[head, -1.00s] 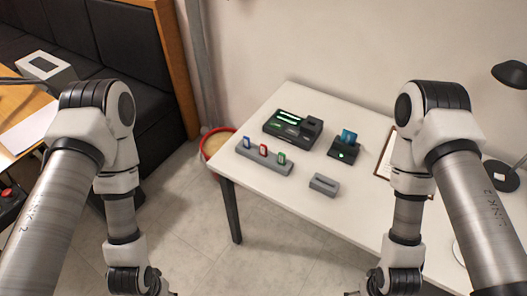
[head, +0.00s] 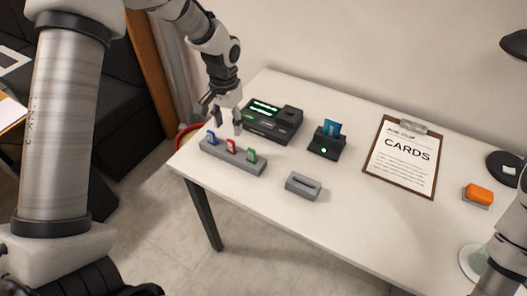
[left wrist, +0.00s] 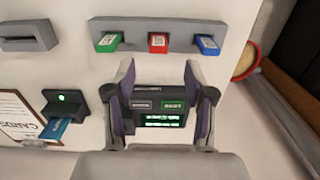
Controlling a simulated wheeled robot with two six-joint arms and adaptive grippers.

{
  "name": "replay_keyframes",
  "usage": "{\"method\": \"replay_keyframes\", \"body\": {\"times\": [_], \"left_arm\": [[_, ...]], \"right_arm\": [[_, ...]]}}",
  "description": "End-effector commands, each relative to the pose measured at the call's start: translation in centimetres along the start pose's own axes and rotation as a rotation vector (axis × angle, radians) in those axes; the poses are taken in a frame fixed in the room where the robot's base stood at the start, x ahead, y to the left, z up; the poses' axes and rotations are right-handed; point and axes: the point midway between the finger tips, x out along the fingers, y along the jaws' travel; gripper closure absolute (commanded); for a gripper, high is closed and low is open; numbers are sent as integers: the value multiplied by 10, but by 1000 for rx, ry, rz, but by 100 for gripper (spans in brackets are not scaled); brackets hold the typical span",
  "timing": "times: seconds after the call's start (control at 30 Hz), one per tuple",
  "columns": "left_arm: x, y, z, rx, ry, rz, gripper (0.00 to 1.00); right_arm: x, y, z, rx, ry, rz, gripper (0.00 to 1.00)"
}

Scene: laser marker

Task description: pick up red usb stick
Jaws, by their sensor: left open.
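The red usb stick (head: 232,145) stands in the middle of a grey holder (head: 247,166), between a blue stick (head: 212,138) and a green stick (head: 252,155). In the left wrist view the red stick (left wrist: 158,43) is at top centre, just beyond the fingertips. My left gripper (head: 227,126) is open and empty, above and slightly behind the holder, apart from the red stick. Its two fingers also show in the left wrist view (left wrist: 160,82). Of my right arm only a part shows at the right edge of the head view; its gripper is out of frame.
A black marker device (head: 287,126) with green lights stands behind the holder. A black card reader (head: 327,146) holds a blue card. An empty grey block (head: 303,187) sits in front. A clipboard (head: 402,158) and an orange object (head: 479,194) lie to the right.

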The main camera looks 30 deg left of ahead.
Motion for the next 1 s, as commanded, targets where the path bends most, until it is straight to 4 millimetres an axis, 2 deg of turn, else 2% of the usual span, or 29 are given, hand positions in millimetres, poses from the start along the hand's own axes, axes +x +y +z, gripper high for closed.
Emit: {"method": "replay_keyframes", "body": {"times": [0.03,0.13,0.33,0.53,0.8,0.93,0.97,1.0], "left_arm": [[-2,-1,-3,-3,21,2,46],[0,0,-5,-2,31,1,46],[27,3,-4,-1,28,0,46],[62,6,-4,-2,27,1,46],[68,6,-5,-2,31,1,46],[68,6,-5,-2,30,1,86],[68,6,-5,-2,30,1,91],[68,6,-5,-2,30,1,91]], "right_arm": [[7,0,0,-1,0,0,16],[5,0,0,-1,0,0,16],[3,0,0,-1,1,0,16],[1,0,0,-1,1,0,16],[1,0,0,-1,1,0,16],[1,0,0,-1,1,0,16],[1,0,0,-1,1,0,16],[1,0,0,-1,1,0,16]]}}
